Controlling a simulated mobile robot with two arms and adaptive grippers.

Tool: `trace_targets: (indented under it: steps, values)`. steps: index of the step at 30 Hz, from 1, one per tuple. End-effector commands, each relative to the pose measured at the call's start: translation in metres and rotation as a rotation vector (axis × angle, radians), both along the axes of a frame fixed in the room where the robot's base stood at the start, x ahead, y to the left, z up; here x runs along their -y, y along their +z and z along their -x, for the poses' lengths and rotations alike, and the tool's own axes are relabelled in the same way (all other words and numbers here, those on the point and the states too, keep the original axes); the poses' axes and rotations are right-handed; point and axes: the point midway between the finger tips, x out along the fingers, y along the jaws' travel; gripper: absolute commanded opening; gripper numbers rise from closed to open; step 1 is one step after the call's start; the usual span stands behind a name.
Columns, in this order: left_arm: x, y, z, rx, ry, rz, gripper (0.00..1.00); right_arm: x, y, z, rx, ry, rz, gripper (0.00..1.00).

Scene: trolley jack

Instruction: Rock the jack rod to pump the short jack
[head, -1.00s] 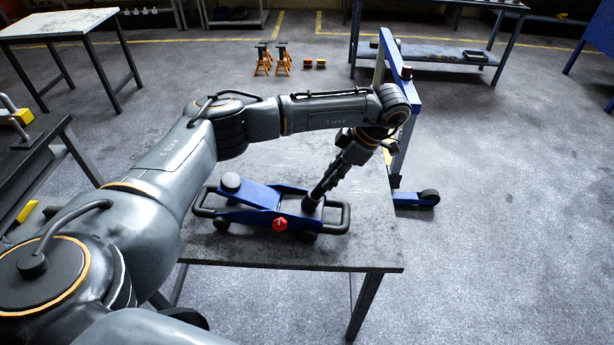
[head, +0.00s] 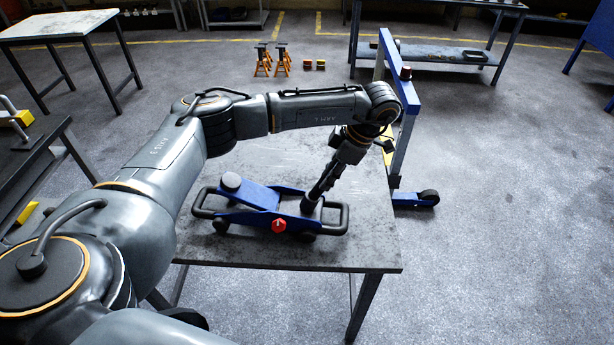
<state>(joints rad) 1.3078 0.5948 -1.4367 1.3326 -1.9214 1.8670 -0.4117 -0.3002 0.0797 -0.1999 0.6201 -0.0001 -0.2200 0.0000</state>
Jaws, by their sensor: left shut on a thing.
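The short blue trolley jack (head: 258,217) sits on the grey metal table in the head view. My left gripper (head: 322,186) comes down over the jack's right end and is shut on the jack rod, which tilts up to the right from a dark socket (head: 309,207). The fingers and wrist hide most of the rod. My right gripper is not in view.
The table top (head: 215,251) is bare in front of the jack. A blue hoist frame (head: 401,130) stands on the floor behind the table's right side. Orange jack stands (head: 272,62) stand farther back. The floor to the right is open.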

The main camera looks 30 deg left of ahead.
Motion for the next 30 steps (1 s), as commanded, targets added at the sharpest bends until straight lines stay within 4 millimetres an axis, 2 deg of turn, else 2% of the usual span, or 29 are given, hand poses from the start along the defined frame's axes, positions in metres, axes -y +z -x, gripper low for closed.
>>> trace_targets:
  steps: [6, 19, 25, 26, 29, 30]
  values:
    - [-0.016, 0.001, 0.009, 0.045, 0.004, 0.105, 0.00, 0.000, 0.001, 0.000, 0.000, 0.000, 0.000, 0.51]
    - [-0.022, 0.004, 0.012, 0.065, 0.002, 0.146, 0.00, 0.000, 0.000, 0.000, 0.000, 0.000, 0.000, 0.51]
    - [-0.036, 0.003, 0.018, 0.109, 0.006, 0.235, 0.00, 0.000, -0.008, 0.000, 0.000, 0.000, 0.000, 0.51]
    - [-0.034, 0.005, 0.018, 0.109, 0.003, 0.237, 0.29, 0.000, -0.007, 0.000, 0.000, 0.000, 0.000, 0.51]
    - [-0.033, 0.007, 0.017, 0.109, 0.002, 0.235, 0.49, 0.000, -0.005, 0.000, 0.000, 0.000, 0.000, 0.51]
    - [-0.033, 0.007, 0.016, 0.110, 0.001, 0.235, 0.52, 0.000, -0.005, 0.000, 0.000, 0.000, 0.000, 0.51]
